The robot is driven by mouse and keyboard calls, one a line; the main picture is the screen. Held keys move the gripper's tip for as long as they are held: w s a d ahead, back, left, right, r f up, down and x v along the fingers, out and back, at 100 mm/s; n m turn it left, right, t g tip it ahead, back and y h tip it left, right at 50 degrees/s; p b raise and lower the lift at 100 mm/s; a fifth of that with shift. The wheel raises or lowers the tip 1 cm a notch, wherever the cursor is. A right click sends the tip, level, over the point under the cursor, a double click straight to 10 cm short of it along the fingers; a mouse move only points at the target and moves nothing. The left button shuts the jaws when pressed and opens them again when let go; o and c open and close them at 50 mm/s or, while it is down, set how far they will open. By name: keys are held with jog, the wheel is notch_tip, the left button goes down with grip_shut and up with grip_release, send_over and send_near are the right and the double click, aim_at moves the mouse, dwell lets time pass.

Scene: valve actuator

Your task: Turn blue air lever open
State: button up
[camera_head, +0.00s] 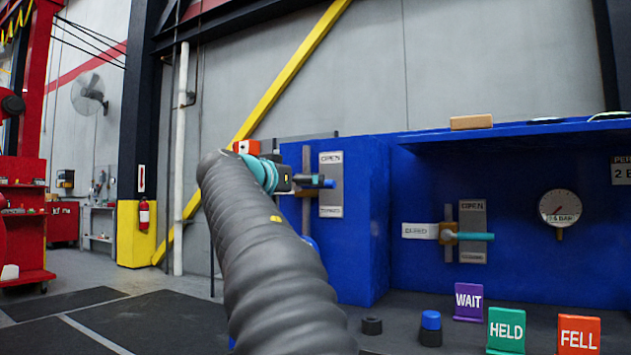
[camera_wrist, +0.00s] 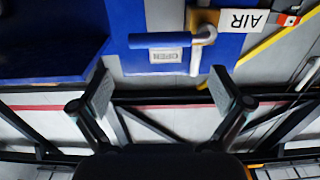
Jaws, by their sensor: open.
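The blue air lever (camera_wrist: 165,40) lies level in the wrist view, its pivot on a pale pipe to the right. The white AIR label (camera_wrist: 243,20) appears upside down beside it. An OPEN label (camera_wrist: 166,55) shows just below the lever in that inverted picture. In the head view the lever's blue end (camera_head: 326,183) sticks out right across the OPEN/CLOSED plate (camera_head: 331,160). My gripper (camera_wrist: 163,88) is open and empty, its fingers spread apart and clear of the lever.
A teal lever (camera_head: 475,237) with a white label sits in the blue recess, left of a round gauge (camera_head: 560,208). WAIT (camera_head: 468,301), HELD (camera_head: 506,330) and FELL (camera_head: 578,334) signs stand on the dark bench. A blue-topped block (camera_head: 431,322) stands near them.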

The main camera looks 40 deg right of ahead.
jog(key=p+x, duration=0.2)
jog(key=x, duration=0.6)
jog(key=c, duration=1.4)
